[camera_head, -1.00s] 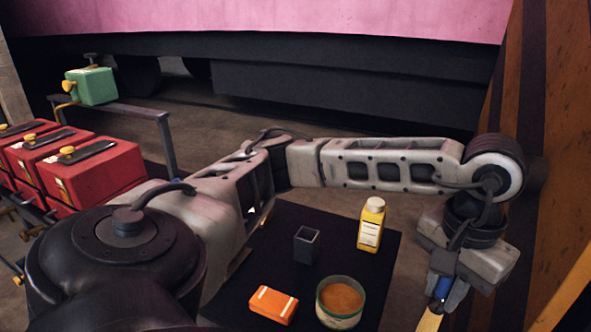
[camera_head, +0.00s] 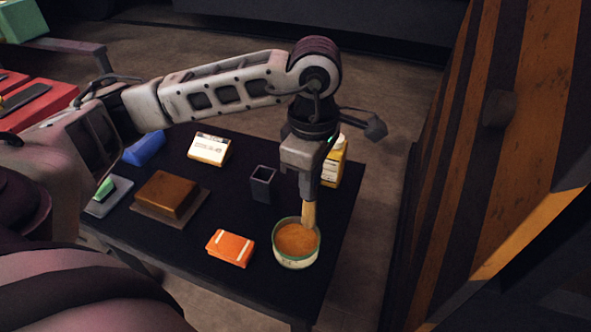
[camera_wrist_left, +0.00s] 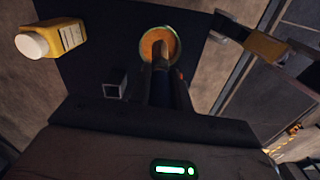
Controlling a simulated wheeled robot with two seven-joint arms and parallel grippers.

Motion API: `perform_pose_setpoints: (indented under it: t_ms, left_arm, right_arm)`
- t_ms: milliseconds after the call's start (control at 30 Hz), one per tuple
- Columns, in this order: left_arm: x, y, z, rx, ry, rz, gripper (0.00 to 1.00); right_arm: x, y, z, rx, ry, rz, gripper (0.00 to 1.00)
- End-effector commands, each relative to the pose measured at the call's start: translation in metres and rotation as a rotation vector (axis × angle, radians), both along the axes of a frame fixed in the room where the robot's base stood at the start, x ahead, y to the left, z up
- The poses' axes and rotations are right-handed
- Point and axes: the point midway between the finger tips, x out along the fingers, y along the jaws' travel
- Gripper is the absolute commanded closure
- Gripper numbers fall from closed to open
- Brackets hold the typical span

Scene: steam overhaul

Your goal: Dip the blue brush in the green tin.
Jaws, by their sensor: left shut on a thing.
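My left gripper (camera_head: 309,186) points down over the dark table and is shut on the brush (camera_head: 309,214). The green tin (camera_head: 296,261) is round and open, with orange-brown contents. The bristle tip overlaps the back of the tin's mouth in the head view; I cannot tell whether it touches the contents. In the left wrist view the tin (camera_wrist_left: 146,42) lies straight beyond the fingers, which cover part of it. My right gripper is not in view.
Close behind the gripper stands a yellow bottle (camera_head: 333,165). A dark open square holder (camera_head: 263,184) is to the left, and an orange box (camera_head: 230,248) lies left of the tin. A brown block (camera_head: 167,195) and white box (camera_head: 209,149) sit farther left.

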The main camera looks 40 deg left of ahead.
Motion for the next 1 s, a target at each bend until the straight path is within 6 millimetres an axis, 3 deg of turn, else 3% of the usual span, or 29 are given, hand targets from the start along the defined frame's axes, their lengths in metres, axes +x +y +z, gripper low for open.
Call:
perform_pose_setpoints:
  t_ms: [100, 300, 500, 667, 1000]
  left_arm:
    - [-0.003, 0.005, 0.0, 0.001, 0.007, 0.388, 1.0]
    - [-0.007, 0.014, -0.003, 0.007, 0.011, 0.995, 1.0]
    - [-0.01, 0.02, -0.005, 0.01, 0.01, 1.381, 1.0]
    - [-0.01, 0.022, -0.007, 0.009, 0.009, 1.496, 1.0]
    - [-0.011, 0.022, -0.03, 0.01, 0.009, 1.505, 1.0]
  right_arm:
    - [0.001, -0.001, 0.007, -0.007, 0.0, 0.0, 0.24]
    - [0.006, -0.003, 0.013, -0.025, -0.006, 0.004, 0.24]
    - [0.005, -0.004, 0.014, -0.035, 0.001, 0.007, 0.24]
    - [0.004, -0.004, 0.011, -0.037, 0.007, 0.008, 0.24]
    - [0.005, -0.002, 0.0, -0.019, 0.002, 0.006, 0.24]
